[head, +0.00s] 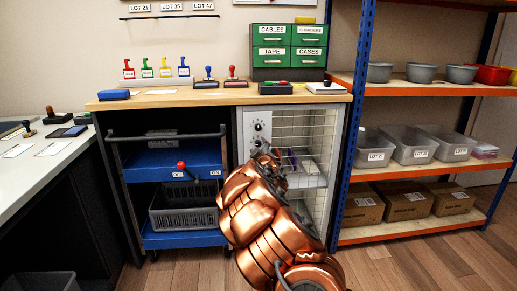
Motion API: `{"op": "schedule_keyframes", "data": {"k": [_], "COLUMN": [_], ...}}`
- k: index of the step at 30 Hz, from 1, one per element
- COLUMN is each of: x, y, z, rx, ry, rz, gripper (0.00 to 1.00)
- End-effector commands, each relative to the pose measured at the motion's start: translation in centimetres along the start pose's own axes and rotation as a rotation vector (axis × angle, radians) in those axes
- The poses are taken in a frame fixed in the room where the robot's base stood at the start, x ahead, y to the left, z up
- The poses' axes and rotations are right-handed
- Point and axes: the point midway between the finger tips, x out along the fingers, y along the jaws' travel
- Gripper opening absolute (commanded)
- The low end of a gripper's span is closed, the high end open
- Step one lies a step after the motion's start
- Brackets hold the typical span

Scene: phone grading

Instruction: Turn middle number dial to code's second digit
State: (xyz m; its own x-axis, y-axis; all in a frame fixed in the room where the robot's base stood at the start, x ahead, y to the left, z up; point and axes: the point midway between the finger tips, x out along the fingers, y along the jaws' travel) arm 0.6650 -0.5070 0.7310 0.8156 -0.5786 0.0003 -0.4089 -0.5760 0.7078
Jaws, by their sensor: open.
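A light panel (247,128) on the front left of a wire-fronted cabinet carries round dials with dark knobs, one above another. The upper dial (258,127) and the dial below it (258,141) show; anything lower on the panel is hidden behind my copper arm. The dials' numbers are too small to read. My gripper (270,160) is in front of the cabinet, just below and right of the visible dials. It is open, but its fingers are small and partly hidden by my arm, and I cannot tell whether it touches a dial. No code is readable here.
The wire cabinet (312,116) holds items on a shelf. A wooden bench top (215,99) with stamps runs above it. A blue cart (170,158) with a red-knobbed lever stands left, a blue-post shelving rack (350,130) right. The wooden floor (400,262) is clear at front right.

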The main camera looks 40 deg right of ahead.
Motion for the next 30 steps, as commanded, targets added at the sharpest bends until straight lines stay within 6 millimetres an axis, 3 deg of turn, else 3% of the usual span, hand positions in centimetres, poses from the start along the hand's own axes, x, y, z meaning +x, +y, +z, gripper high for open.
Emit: {"op": "schedule_keyframes", "data": {"k": [9,21,30], "x": [1.6,1.9,1.9], "y": [-0.1,0.0,0.0], "z": [0.1,0.0,0.0], "rx": [0.001,0.000,0.000], "ry": [-0.001,0.000,0.000], "rz": [-0.001,0.000,0.000], "gripper": [0.53,0.53,0.23]}}
